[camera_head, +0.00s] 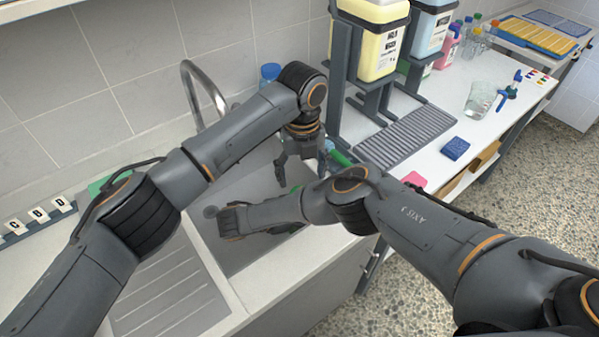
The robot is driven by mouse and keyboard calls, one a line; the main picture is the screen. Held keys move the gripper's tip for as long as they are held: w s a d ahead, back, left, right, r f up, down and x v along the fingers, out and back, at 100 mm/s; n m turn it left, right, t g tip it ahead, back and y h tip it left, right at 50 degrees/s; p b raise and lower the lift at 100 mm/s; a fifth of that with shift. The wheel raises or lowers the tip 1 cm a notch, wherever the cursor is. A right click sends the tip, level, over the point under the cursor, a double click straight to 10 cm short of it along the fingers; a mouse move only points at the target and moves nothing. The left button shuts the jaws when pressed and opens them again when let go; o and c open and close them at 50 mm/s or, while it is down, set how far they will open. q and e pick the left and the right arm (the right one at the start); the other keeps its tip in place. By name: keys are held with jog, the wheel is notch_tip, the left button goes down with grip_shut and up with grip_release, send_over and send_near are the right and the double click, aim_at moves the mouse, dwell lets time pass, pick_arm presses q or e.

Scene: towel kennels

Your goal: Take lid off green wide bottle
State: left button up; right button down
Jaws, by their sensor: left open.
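My left gripper (302,176) points down over the sink, its fingers spread apart with nothing visible between them. A green object (341,158), perhaps part of the green wide bottle or its lid, shows just right of these fingers. My right arm and gripper hide most of it, so I cannot tell its shape or whether a lid is on it. My right arm reaches across from the right, and its end (236,221) is low over the sink basin. Its fingers are not clear. A bottle with a blue cap (270,71) stands behind my left arm.
The sink basin (260,255) lies under both grippers, with a curved tap (205,90) behind. A yellow container (381,45) on a dark stand and a grey drip grate (408,135) are to the right. A blue sponge (455,148) and a glass beaker (480,100) stand on the counter.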

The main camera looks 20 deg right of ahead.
pick_arm(q)
jog(key=r+m, duration=0.2)
jog(key=m, duration=0.1)
jog(key=shift+w+a, duration=0.15)
jog(key=shift+w, duration=0.1)
jog(key=shift+m, duration=0.9)
jog(key=shift+f, duration=3.6)
jog(key=shift+w+a, duration=0.1)
jog(key=shift+a, duration=0.05)
jog(key=c, duration=1.2)
